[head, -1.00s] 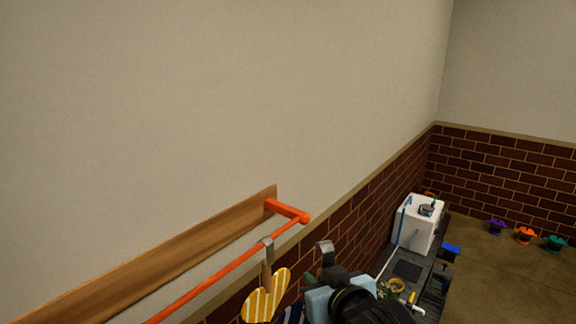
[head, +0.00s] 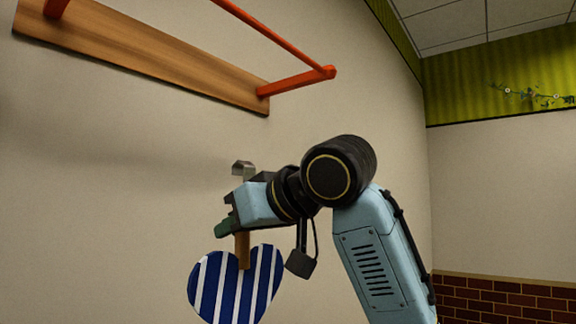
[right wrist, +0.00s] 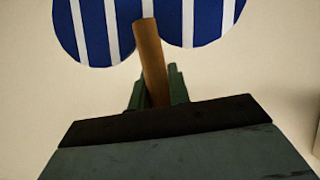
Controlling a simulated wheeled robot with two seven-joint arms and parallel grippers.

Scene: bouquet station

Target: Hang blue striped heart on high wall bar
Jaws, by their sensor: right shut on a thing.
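The blue and white striped heart (head: 236,290) hangs below my right gripper (head: 228,228) in the head view. My right gripper is shut on the strap. In the right wrist view the heart (right wrist: 150,30) and strap (right wrist: 151,60) show between the green fingers (right wrist: 158,88). My left gripper is not in view.
The bar's orange end bracket (head: 298,82) stands out from a wooden board (head: 150,58) on the beige wall. A brick-patterned lower wall (head: 500,302) is at the lower right. The wall space between gripper and bar is clear.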

